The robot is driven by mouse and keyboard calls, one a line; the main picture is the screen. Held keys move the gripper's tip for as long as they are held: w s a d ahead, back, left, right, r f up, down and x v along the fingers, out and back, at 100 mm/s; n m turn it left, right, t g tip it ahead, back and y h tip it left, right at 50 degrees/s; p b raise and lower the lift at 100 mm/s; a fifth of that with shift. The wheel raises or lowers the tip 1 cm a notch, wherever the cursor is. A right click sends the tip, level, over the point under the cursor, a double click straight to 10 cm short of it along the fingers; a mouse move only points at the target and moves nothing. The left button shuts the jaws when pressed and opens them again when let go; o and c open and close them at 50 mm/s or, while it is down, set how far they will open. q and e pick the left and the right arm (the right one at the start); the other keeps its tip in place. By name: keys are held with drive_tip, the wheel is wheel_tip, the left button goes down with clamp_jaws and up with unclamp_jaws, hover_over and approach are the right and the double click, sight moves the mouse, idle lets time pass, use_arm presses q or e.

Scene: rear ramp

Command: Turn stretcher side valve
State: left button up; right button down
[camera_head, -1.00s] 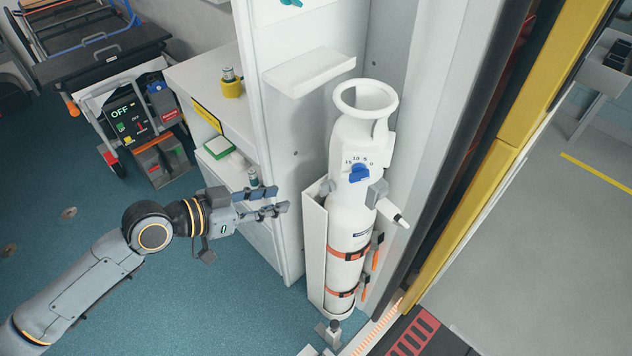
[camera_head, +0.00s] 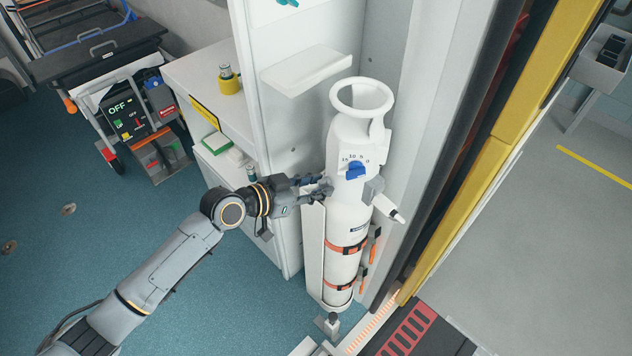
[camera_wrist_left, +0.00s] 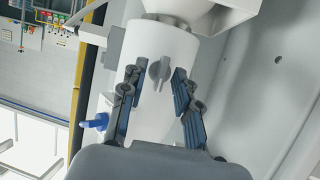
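A white gas cylinder (camera_head: 345,225) stands upright in a white holder, with a ring-shaped handle on top. A blue dial (camera_head: 356,171) with a printed number scale is on its front. A small grey valve knob (camera_wrist_left: 159,72) is on the cylinder's side, in the middle of the left wrist view. My left gripper (camera_head: 322,186) is at that side of the cylinder, left of the dial in the head view. In the left wrist view the gripper (camera_wrist_left: 155,88) is open, its fingers on either side of the knob with gaps visible. In the head view the fingers mostly hide the knob.
A white shelf (camera_head: 307,70) juts out above and left of the cylinder. A cabinet (camera_head: 205,75) with a yellow fitting (camera_head: 229,82) stands behind my left arm. A grey block with a white nozzle (camera_head: 388,207) sticks out at the cylinder's right.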

use_arm(q)
drive_tip(key=shift+c, duration=0.2)
clamp_jaws()
drive_tip(key=shift+w+a+f+n+g+h+b, duration=0.1)
drive_tip(key=shift+f+n+g+h+b, duration=0.2)
drive_tip(key=shift+n+b, duration=0.55)
drive_tip(key=shift+r+n+g+h+b, duration=0.1)
drive_tip(key=shift+n+g+h+b, duration=0.3)
drive_tip(key=shift+b, duration=0.4)
drive_tip(key=shift+r+n, duration=0.1)
drive_tip(key=shift+n, duration=0.15)
drive_tip(key=shift+o, duration=0.2)
unclamp_jaws()
drive_tip(key=shift+r, duration=0.1)
